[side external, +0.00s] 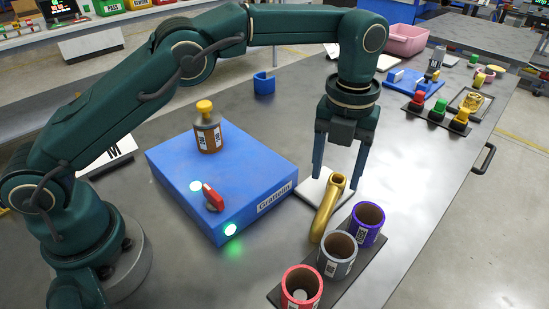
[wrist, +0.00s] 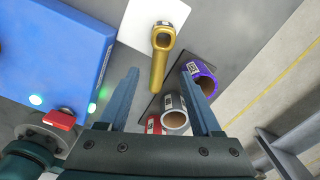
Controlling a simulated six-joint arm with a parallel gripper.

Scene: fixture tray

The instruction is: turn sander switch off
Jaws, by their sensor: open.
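A blue box (side external: 262,178) with a white name label on its front stands left of centre on the table. A red switch lever (side external: 212,197) sits on its top near the front left edge. A green light (side external: 230,229) glows at the front corner, and a pale light (side external: 196,186) shows beside the lever. In the wrist view the red switch (wrist: 61,119) is at lower left, outside the fingers. My gripper (side external: 338,177) is open and empty, pointing down to the right of the box. It also shows in the wrist view (wrist: 160,73).
A brass bent pipe (side external: 327,210) on a white plate is close below my gripper. Purple (side external: 372,211), grey (side external: 325,265) and red (side external: 291,290) cups stand in a row at front right. A yellow-capped bottle (side external: 208,136) stands on the box.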

